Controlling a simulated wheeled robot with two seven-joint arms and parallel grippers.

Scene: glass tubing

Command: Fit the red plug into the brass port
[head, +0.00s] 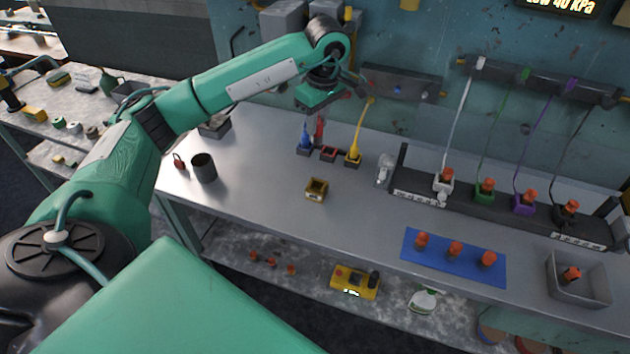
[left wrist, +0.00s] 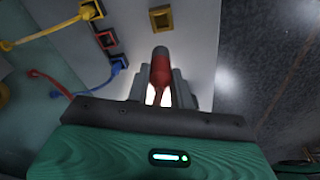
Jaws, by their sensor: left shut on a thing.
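My left gripper (head: 318,118) is shut on the red plug (head: 319,131). In the left wrist view the red plug (left wrist: 160,66) sits between the two fingers (left wrist: 160,92), its tip pointing away from the palm. The brass port (head: 317,189), a small square open-topped block, stands on the grey bench in front of the gripper. It also shows in the left wrist view (left wrist: 162,17), beyond the plug's tip and apart from it. A red socket (head: 328,154) behind the port looks empty. My right gripper is not in view.
A blue plug (head: 305,139) and a yellow plug (head: 355,145) with cables stand in sockets beside the red socket. A dark cup (head: 204,168) is at the left. A black rack (head: 465,203) and blue mat (head: 453,258) lie right. Bench around the brass port is clear.

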